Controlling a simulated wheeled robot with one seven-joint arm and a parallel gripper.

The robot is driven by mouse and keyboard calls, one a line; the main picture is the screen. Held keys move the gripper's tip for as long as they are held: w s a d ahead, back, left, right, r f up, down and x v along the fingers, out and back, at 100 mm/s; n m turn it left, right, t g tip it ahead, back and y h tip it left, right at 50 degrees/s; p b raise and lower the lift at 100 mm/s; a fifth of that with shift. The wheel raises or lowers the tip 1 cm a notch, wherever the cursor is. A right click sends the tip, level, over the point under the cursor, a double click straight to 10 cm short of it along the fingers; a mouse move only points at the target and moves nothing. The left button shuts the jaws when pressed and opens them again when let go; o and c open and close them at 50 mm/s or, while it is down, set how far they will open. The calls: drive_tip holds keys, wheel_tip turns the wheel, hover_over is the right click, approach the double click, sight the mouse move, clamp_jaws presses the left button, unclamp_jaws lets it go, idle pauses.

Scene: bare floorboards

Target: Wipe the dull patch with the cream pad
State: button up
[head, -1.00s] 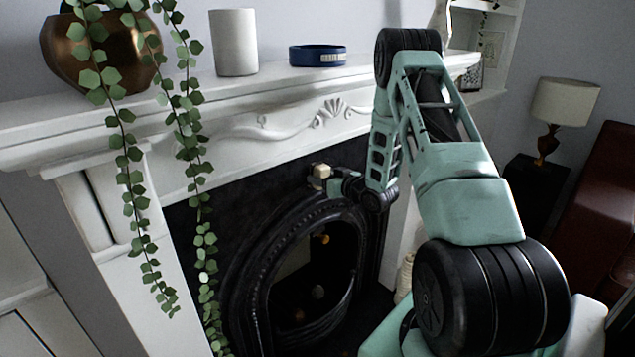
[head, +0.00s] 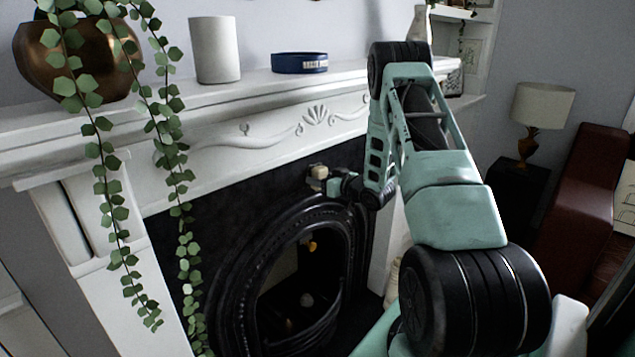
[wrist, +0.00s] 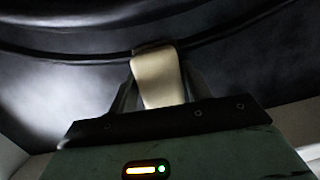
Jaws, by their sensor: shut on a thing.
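My gripper (head: 325,180) is shut on the cream pad (head: 318,171), a small pale block. In the head view they are in front of the black fireplace surround, just above the arched opening. In the wrist view the pad (wrist: 158,78) sits between the two dark fingers and sticks out past them towards the black surface. I cannot tell whether it touches. A pale hazy patch (wrist: 55,95) shows on the black surface left of the pad in the wrist view; it may be the dull patch or a reflection. I cannot make it out in the head view.
A white mantelpiece (head: 250,105) runs above, bearing a copper pot (head: 40,62) with trailing vines, a white cylinder (head: 215,50) and a blue ring-shaped item (head: 300,63). The raised black arch (head: 240,260) lies below the pad. A lamp (head: 540,105) and red sofa (head: 580,190) stand right.

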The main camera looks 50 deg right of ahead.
sight(283, 190)
drive_tip(key=shift+a, duration=0.55)
drive_tip(key=shift+w+a+b, duration=0.15)
drive_tip(key=shift+a+b, duration=0.2)
drive_tip(key=shift+a, duration=1.75)
drive_tip(key=shift+w+a+b, duration=0.15)
drive_tip(key=shift+a+b, duration=0.15)
drive_tip(key=shift+a, duration=1.75)
drive_tip(key=shift+w+a+r, duration=0.1)
drive_tip(key=shift+w+a, duration=0.1)
drive_tip(key=shift+a, duration=1.1)
drive_tip(key=s+b, duration=0.1)
drive_tip(key=s, duration=0.5)
drive_tip(key=shift+a, duration=0.15)
drive_tip(key=shift+s, duration=0.15)
